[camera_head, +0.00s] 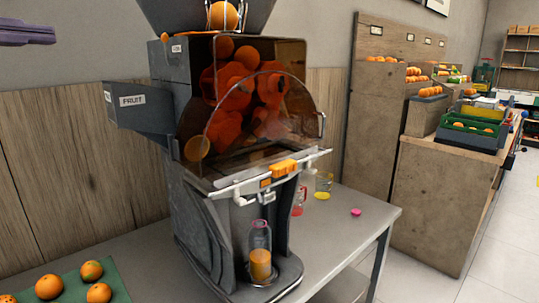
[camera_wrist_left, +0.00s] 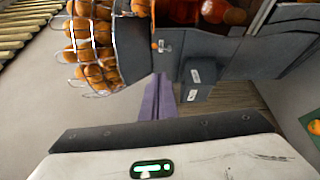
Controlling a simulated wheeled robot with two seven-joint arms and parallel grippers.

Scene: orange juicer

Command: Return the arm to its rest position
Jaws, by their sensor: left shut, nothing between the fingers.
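My left gripper (camera_head: 50,35) shows as purple fingers at the top left edge in the head view. It is in the air, apart from the juicer and to its left. In the left wrist view its purple fingers (camera_wrist_left: 157,98) are shut together with nothing between them. The grey orange juicer (camera_head: 205,225) stands on the table in the middle of the head view. A clear bottle (camera_head: 260,262) with orange juice at its bottom stands upright under the juicer's spout. My right gripper is not in view.
A green mat (camera_head: 118,292) with several oranges lies at the lower left. The grey table (camera_head: 345,225) also bears a cup with yellow liquid (camera_head: 323,186) and a small pink object (camera_head: 356,212). The juicer's wire orange basket (camera_wrist_left: 93,50) is near the fingers in the wrist view.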

